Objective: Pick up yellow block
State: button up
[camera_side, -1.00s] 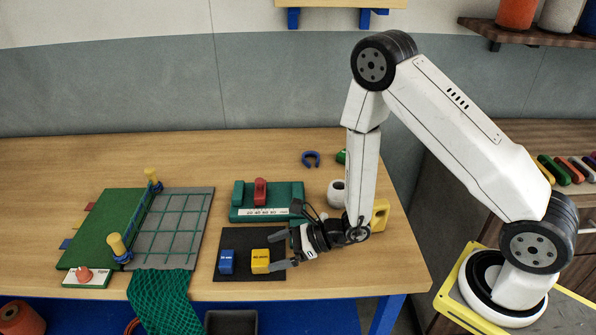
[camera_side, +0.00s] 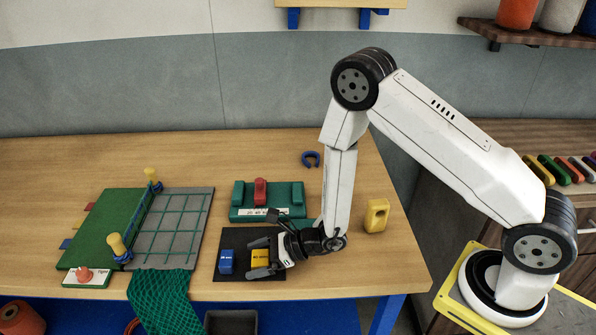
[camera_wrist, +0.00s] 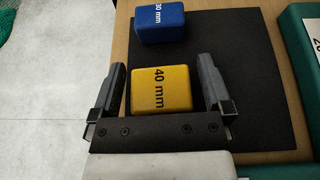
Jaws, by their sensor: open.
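The yellow block (camera_side: 260,259) sits on a black mat (camera_side: 228,237) near the table's front edge. In the wrist view the yellow block (camera_wrist: 162,89) shows the label "40 mm" and lies between my two open fingers, with a gap on each side. My gripper (camera_side: 258,257) is open and reaches from the right around the block in the side view; its fingers hide part of the block. My gripper also shows in the wrist view (camera_wrist: 164,85). A blue block (camera_side: 227,261), marked "30 mm" in the wrist view (camera_wrist: 160,23), stands beyond the yellow one.
A green fixture (camera_side: 288,213) with a red piece (camera_side: 260,191) stands behind the mat. A yellow piece with a hole (camera_side: 376,215) stands to the right. A green board (camera_side: 105,228) and a netted grey panel (camera_side: 172,225) lie to the left.

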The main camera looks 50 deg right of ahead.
aim_at(257, 257)
jog(key=c, duration=1.2)
jog(key=shift+o, duration=0.2)
jog(key=shift+r, duration=0.1)
jog(key=shift+r, duration=4.9)
